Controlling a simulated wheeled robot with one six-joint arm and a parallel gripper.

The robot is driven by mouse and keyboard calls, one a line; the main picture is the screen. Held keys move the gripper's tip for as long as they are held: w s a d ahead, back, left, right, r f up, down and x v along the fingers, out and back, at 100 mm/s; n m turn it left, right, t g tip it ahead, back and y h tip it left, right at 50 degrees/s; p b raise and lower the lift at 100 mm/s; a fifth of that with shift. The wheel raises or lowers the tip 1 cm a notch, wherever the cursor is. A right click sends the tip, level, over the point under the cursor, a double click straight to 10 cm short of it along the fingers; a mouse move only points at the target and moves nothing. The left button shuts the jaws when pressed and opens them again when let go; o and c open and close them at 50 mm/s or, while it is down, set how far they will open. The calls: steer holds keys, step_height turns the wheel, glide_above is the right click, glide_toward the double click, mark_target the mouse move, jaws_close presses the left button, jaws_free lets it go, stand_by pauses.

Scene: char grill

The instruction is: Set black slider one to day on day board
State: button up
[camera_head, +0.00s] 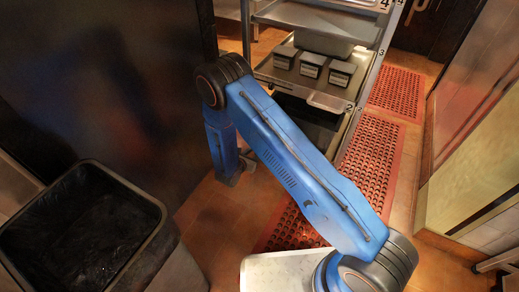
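I make out no day board and no black slider in the head view. My arm reaches up from the bottom right, bends at the upper left and points down beside the dark panel. The end of my arm, with my gripper (234,177), hangs low over the tiled floor, left of the shelf rack. It is small and dark there, and its fingers cannot be made out. I see nothing held in it.
A metal shelf rack (318,98) with three dark labelled boxes (311,66) stands at the upper middle. A black-lined bin (150,215) is at lower left, by a dark panel (110,80). Red perforated mats (372,165) cover the aisle. A pale wall is at right.

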steer(key=v, duration=1)
steer(key=s+d+r+m+g+h, duration=0.1)
steer(key=d+r+m+g, duration=0.2)
steer(key=d+r+m, duration=0.55)
steer(key=s+d+r+m+g+h, duration=0.1)
steer(key=d+r+m+g+h, duration=0.15)
steer(key=d+r, duration=0.95)
steer(key=s+d+r+m+g+y, duration=0.2)
steer(key=s+d+r+m, duration=0.25)
steer(key=r, duration=0.35)
steer(key=s+d+r+m+g+y, duration=0.1)
steer(key=s+d+r+m+g, duration=0.15)
steer(key=s+r, duration=0.45)
steer(key=s+d+r+m+t+y, duration=0.1)
steer(key=s+r+m+y, duration=0.3)
steer(key=s, duration=0.6)
steer(key=s+d+r+m+t+y, duration=0.1)
steer(key=s+r+m+t+y, duration=0.1)
steer(key=s+r+m+y, duration=0.2)
steer(key=s+r+m, duration=0.3)
steer(key=s, duration=0.4)
steer(key=shift+s+d+r, duration=0.15)
steer(key=shift+s+r, duration=0.1)
steer(key=shift+r, duration=0.15)
